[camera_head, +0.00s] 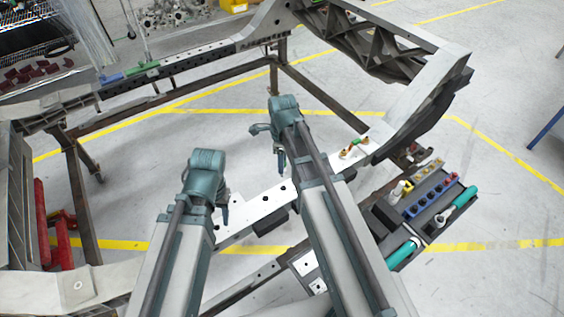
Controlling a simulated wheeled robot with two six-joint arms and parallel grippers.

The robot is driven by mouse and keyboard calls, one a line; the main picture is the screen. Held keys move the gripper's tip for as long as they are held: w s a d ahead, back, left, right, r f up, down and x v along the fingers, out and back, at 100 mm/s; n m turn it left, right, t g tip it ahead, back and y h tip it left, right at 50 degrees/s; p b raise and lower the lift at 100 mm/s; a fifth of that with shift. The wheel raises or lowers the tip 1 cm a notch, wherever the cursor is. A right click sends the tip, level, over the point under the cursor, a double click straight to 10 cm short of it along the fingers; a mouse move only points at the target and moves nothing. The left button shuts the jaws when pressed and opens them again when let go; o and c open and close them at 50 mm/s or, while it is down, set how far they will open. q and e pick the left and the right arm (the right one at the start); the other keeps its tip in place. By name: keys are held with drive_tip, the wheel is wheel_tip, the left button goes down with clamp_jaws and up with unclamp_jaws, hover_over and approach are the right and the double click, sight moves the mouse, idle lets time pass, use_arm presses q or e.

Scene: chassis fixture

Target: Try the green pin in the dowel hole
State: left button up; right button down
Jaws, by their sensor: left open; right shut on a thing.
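My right gripper (281,162) points down over the pale rail of the chassis fixture (262,204). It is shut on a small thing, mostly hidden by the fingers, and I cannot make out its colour. The rail has several dark holes (282,187); I cannot tell which is the dowel hole. Farther right on the rail is a small group of red, yellow and green parts (352,149), too small to tell apart. My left gripper (223,212) is open and low near the rail's left part, its fingers partly hidden by its wrist.
A dark tool tray (412,222) with blue and yellow holders and teal-handled tools stands right of my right arm. The fixture's dark casting (370,48) rises at the upper right. Red stands (60,236) are at the left. Open floor lies behind the rail.

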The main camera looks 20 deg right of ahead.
sight(283, 176)
drive_tip(key=shift+d+f, duration=0.1)
drive_tip(key=shift+d, duration=0.1)
wheel_tip(283, 176, down, 6)
drive_tip(key=b, duration=0.6)
drive_tip(key=shift+f, duration=0.1)
idle(1.1)
drive_tip(key=shift+f+b, duration=0.95)
drive_tip(key=shift+b, duration=0.15)
drive_tip(key=shift+f, duration=0.15)
drive_tip(key=shift+c, duration=2.3)
unclamp_jaws()
